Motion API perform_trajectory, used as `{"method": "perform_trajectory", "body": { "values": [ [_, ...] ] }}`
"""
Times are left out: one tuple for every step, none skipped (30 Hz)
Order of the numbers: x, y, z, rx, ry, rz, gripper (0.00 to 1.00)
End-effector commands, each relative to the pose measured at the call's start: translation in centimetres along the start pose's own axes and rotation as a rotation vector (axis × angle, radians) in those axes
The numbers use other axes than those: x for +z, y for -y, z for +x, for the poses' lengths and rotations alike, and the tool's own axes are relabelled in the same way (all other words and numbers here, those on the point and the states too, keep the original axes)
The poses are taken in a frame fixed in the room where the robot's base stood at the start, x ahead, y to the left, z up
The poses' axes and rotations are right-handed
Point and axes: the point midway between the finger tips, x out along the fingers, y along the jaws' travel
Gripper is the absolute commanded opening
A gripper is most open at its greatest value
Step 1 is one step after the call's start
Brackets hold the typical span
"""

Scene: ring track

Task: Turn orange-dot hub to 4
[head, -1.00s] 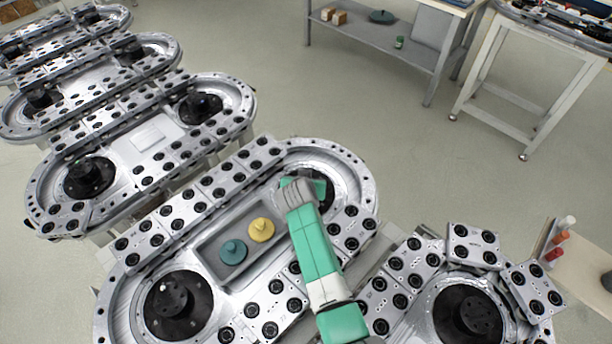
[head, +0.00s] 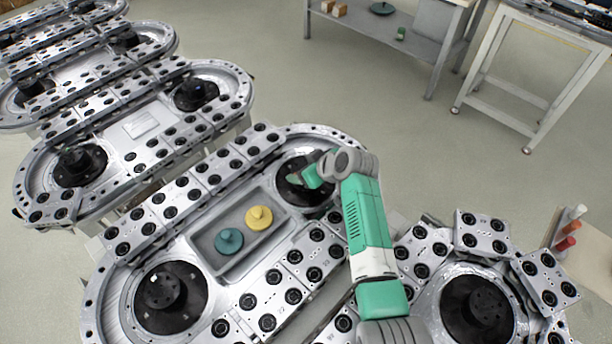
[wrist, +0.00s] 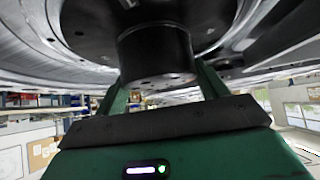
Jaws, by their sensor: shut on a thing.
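The black hub (head: 292,193) is a round disc with a raised centre post at the far right end of the nearest oval track. My gripper (head: 301,177) is at this post, reaching in from the right, and partly hides it. In the wrist view the dark cylindrical post (wrist: 157,52) stands between the two green fingers of my gripper (wrist: 162,78), which are shut on it. I cannot make out an orange dot or any number marks on this hub. A second black hub (head: 170,297) sits at the near left end of the same track, untouched.
A grey tray (head: 241,259) between the hubs holds a teal knobbed disc (head: 229,240) and a yellow one (head: 259,217). Another hub (head: 477,309) lies at lower right, ringed by drilled blocks. More oval tracks stretch to the upper left. Open floor lies beyond.

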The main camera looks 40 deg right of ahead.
Motion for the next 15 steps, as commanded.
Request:
{"method": "perform_trajectory", "body": {
  "values": [
    [0.41,-0.12,0.43,-0.018,-0.001,-0.021,0.49],
    [0.42,-0.1,0.42,-0.031,0.0,-0.033,0.49],
    [0.36,-0.12,0.38,-0.046,-0.001,-0.048,0.49],
    [0.37,-0.12,0.36,-0.057,0.0,-0.059,0.49],
    [0.38,-0.12,0.35,-0.066,0.001,-0.068,0.49],
    [0.39,-0.09,0.33,-0.079,0.002,-0.081,0.49],
    [0.34,-0.1,0.3,-0.087,0.001,-0.088,0.49],
    [0.3,-0.1,0.27,-0.095,0.001,-0.096,0.49],
    [0.29,-0.09,0.24,-0.104,0.002,-0.106,0.49],
    [0.29,-0.08,0.22,-0.11,0.002,-0.111,0.49],
    [0.28,-0.08,0.21,-0.115,0.002,-0.116,0.49],
    [0.26,-0.06,0.19,-0.121,0.002,-0.122,0.49],
    [0.25,-0.05,0.17,-0.125,0.003,-0.127,0.49],
    [0.23,-0.04,0.16,-0.129,0.003,-0.13,0.49],
    [0.21,-0.03,0.13,-0.133,0.003,-0.133,0.49]
  ]
}}
